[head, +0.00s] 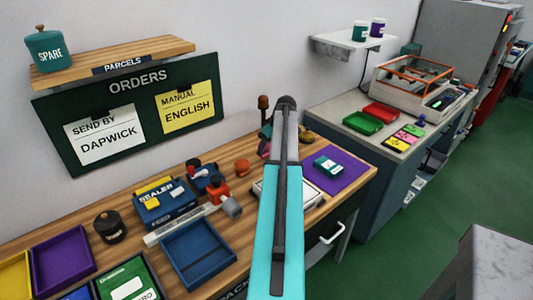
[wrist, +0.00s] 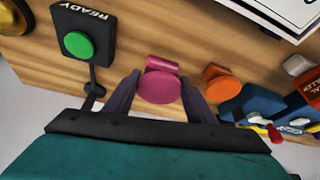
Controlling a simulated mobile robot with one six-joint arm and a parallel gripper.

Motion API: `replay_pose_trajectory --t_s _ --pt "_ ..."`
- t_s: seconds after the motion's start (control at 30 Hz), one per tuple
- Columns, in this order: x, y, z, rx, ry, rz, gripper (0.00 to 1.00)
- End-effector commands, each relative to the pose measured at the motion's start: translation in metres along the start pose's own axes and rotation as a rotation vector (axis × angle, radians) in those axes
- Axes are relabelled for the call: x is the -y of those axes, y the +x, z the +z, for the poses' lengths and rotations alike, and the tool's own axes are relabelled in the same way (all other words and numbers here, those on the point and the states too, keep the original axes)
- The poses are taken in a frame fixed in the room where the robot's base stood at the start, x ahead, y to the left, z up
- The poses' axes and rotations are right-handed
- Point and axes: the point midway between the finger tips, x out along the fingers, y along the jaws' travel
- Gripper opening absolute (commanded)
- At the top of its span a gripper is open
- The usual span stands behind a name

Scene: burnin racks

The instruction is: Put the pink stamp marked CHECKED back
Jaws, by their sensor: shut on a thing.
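A pink stamp (wrist: 159,88) sits between the two dark fingers of my gripper (wrist: 162,80) in the wrist view. The gripper is shut on it. Its round end faces the camera, and a pink bar-shaped part shows just beyond it. No CHECKED marking can be read. The stamp is over or on the wooden bench near the wall; I cannot tell whether it touches the bench. In the head view only a small pink patch (head: 264,149) shows beside my arm, which hides most of the gripper.
An orange stamp-like thing (wrist: 222,84) stands just right of the gripper, with blue items beyond it. A black box with a green button (wrist: 77,44), marked READY, is to the left. In the head view, a blue sealer (head: 168,203) and blue tray (head: 198,255) stand on the bench.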

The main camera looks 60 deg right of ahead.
Motion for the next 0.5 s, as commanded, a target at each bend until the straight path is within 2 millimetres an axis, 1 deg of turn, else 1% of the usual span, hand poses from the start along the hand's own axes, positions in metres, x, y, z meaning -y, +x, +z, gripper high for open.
replay_pose_trajectory --t_s 0.27,0.5 --pt "0.0 0.002 0.001 0.0 0.0 0.0 0.36" --pt "0.0 0.019 0.008 0.001 0.0 -0.002 0.36"
